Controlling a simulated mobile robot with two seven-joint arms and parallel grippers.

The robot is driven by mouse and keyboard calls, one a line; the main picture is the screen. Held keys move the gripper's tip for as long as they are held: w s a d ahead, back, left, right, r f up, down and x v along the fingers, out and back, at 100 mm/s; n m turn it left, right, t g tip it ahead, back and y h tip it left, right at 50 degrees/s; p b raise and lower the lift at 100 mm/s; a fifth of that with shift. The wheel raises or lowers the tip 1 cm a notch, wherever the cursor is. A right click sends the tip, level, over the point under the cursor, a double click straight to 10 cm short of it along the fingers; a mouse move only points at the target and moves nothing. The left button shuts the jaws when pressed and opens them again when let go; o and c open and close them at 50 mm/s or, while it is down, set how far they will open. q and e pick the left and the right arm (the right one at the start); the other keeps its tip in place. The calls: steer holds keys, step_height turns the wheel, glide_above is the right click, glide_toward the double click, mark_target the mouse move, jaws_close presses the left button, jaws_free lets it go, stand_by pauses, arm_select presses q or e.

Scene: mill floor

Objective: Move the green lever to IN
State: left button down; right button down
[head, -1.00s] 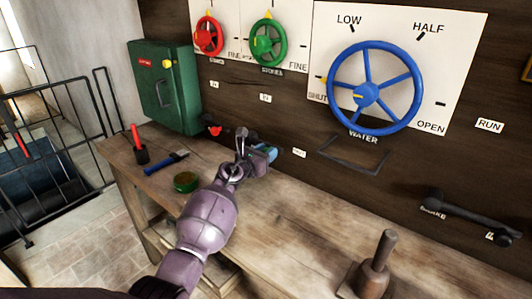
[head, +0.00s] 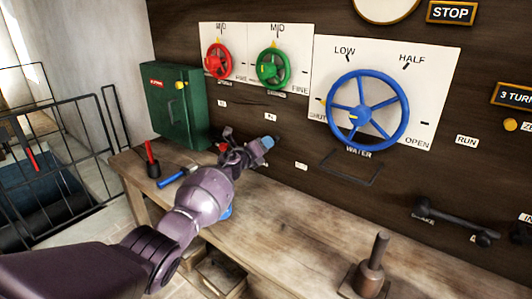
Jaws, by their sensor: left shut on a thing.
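My left gripper (head: 243,146) is at the low row of levers on the dark board. A red lever end (head: 226,132) shows just left of it, and a blue lever end (head: 267,143) shows just right of it. The gripper is shut on a lever between these two. Its place in the row fits the green lever, but the fingers and wrist hide it and I cannot make out its colour. The marks of its positions are too small to read. My right gripper is not in view.
A wooden bench (head: 290,235) runs below the board, with a red-handled tool (head: 150,155), a blue-handled tool (head: 172,179) and an upright wooden post (head: 375,265). A green cabinet (head: 180,105) stands at left. The blue wheel (head: 368,111) is to the right. The bench middle is clear.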

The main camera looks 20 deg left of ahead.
arm_select(q)
steer(key=shift+w+a+r+n, duration=0.2)
steer(key=shift+a+r+n, duration=0.35)
steer(key=shift+r+n, duration=0.15)
steer(key=shift+w+a+r+n+p, duration=0.25)
steer(key=shift+a+r+n+p, duration=0.15)
steer(key=shift+a+n, duration=0.45)
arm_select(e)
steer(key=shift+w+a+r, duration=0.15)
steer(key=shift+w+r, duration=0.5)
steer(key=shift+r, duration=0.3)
arm_select(q)
steer(key=shift+d, duration=0.15)
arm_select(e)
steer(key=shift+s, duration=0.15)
arm_select(q)
steer(key=c, duration=0.8)
jaws_free()
steer(key=shift+o, duration=0.2)
steer(key=p+v, duration=0.4)
steer(key=v, duration=0.6)
steer(key=shift+s+p, duration=0.35)
steer(key=shift+s, duration=0.05)
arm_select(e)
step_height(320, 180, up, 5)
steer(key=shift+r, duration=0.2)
